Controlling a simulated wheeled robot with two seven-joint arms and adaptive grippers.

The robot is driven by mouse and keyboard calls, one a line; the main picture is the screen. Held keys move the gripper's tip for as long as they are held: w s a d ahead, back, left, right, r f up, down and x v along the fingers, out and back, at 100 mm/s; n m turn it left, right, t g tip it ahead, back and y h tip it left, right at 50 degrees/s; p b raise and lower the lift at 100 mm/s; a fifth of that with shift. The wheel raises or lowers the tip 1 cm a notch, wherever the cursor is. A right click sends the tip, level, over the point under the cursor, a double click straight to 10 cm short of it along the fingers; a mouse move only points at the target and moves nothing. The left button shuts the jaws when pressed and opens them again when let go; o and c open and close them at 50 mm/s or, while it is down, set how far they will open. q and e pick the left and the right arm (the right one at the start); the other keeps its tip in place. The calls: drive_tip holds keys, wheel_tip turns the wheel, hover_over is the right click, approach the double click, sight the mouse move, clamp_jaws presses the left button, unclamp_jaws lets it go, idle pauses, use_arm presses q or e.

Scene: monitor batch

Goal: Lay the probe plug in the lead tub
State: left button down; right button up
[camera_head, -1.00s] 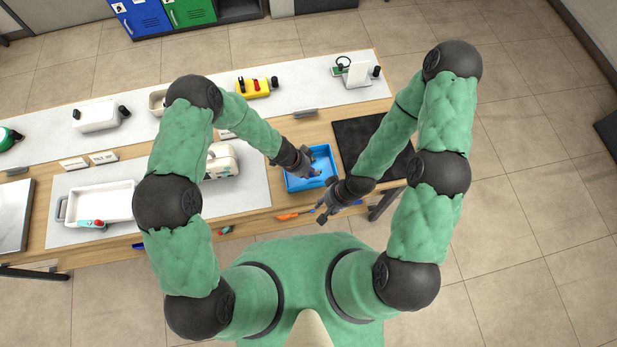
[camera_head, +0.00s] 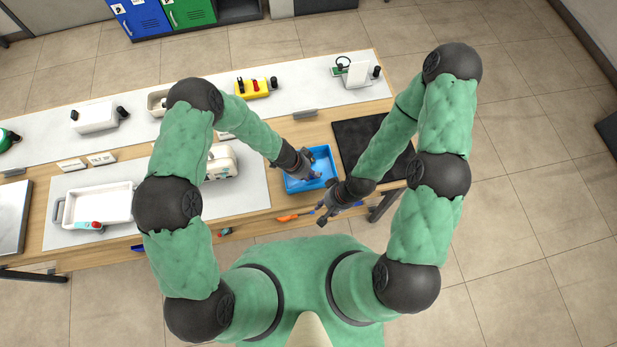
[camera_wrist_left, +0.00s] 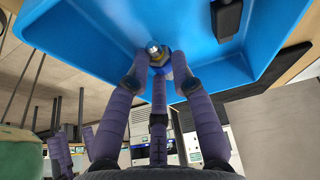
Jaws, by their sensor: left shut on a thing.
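The blue lead tub (camera_head: 322,152) stands on the wooden bench in front of me. My left gripper (camera_head: 311,175) is over the tub in the head view. In the left wrist view, the left gripper (camera_wrist_left: 158,78) is shut on the probe plug (camera_wrist_left: 155,54), which has a metal tip and blue and yellowish parts. The tub (camera_wrist_left: 100,30) spreads behind the plug there. Whether the plug touches the tub floor I cannot tell. My right gripper (camera_head: 324,207) has its fingers spread and is empty, near the bench's front edge, just right of and below the tub.
A black item (camera_wrist_left: 228,18) lies in the tub. A dark mat (camera_head: 368,143) lies right of it. An orange-handled tool (camera_head: 289,217) lies at the front edge. A cream device (camera_head: 222,161) and a white tray (camera_head: 100,204) are to the left.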

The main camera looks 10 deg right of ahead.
use_arm(q)
drive_tip(key=shift+f+b, duration=0.45)
drive_tip(key=shift+f, duration=0.2)
drive_tip(key=c, duration=1)
unclamp_jaws()
drive_tip(key=v, duration=0.7)
drive_tip(key=shift+r, duration=0.25)
drive_tip(key=shift+a, duration=0.1)
